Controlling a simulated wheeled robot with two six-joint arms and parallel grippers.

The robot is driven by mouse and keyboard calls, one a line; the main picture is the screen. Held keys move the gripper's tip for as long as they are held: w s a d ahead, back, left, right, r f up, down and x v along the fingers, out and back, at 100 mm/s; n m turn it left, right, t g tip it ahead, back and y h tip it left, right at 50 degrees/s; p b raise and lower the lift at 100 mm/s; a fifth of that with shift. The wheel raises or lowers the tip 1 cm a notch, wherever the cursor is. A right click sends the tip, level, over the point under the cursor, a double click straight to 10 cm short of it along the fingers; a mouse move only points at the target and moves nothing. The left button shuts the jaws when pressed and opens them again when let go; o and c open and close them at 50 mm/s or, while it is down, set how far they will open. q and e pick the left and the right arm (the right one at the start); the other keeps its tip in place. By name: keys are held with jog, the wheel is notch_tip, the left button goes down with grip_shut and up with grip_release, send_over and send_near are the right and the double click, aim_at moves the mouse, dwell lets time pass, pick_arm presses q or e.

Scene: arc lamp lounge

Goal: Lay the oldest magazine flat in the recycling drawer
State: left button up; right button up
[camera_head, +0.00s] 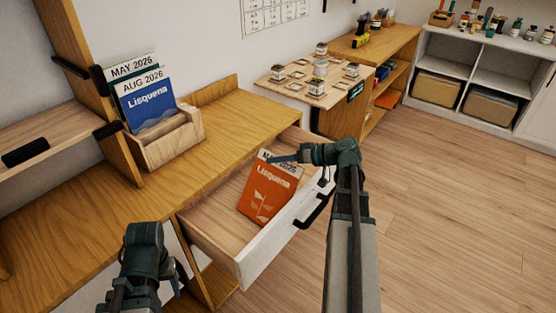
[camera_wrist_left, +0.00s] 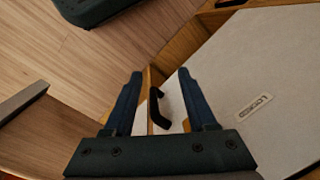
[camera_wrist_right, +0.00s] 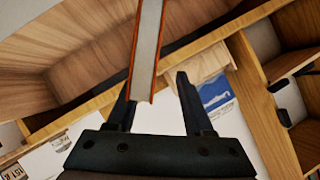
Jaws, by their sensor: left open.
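An orange Lisquena magazine (camera_head: 268,195) is in the open drawer (camera_head: 218,213), cover toward the head camera. It looks tilted rather than flat; its date ends in 2026 and its month is partly covered by my right gripper (camera_head: 283,159). In the right wrist view its grey page edge with orange borders (camera_wrist_right: 147,55) reaches between the spread fingers of my right gripper (camera_wrist_right: 157,90), with a gap at the right finger. A MAY 2026 magazine (camera_head: 132,66) and a blue AUG 2026 Lisquena magazine (camera_head: 150,103) stand in a wooden holder (camera_head: 172,145). My left gripper (camera_wrist_left: 159,75) is open and empty.
The holder stands on the wooden desk (camera_head: 75,232). The drawer's black handle (camera_head: 315,212) faces the open floor (camera_head: 440,215). The left wrist view shows a pale panel with a label plate (camera_wrist_left: 253,107).

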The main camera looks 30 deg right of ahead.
jog(key=p+v, duration=0.4)
jog(key=v, duration=0.8)
jog(key=shift+s+r+p, duration=0.1)
jog(key=shift+p, duration=0.25)
jog(key=shift+s+d+r, duration=0.1)
jog(key=shift+s+d, duration=0.25)
